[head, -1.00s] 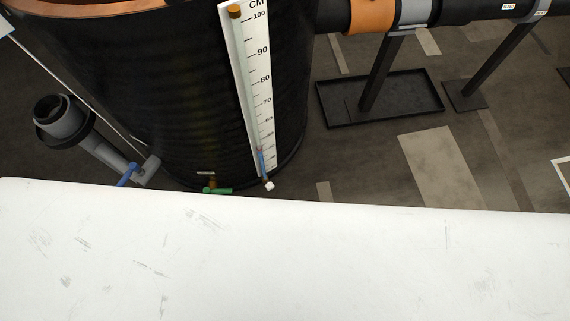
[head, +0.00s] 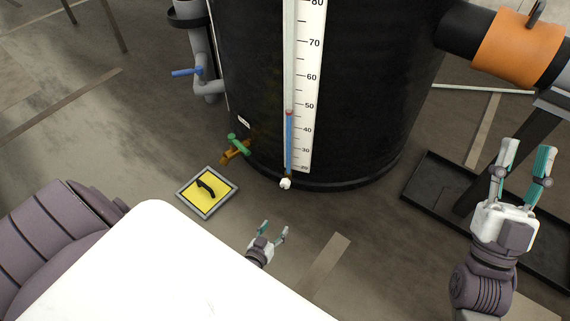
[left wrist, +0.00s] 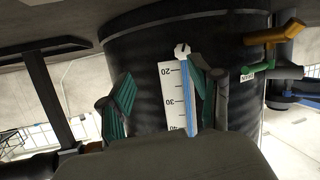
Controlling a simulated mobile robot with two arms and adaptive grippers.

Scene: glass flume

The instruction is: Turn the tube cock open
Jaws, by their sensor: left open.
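The tube cock (head: 286,183) is a small white fitting at the foot of the clear sight tube (head: 289,145), beside the white centimetre scale (head: 312,85) on the black tank. The tube holds blue liquid with a red mark near 47. In the left wrist view the cock (left wrist: 182,50) appears upside down, between the finger directions and beyond the fingertips; its turn position is too small to tell. My left gripper (head: 273,230) is open and empty, below the cock in the head picture and apart from it. My right gripper (head: 526,158) is open and empty at the right.
A green-handled valve (head: 238,143) with a brass body is left of the cock. A blue-handled pipe valve (head: 186,72) is further left. A black tray (head: 430,185) is on the right.

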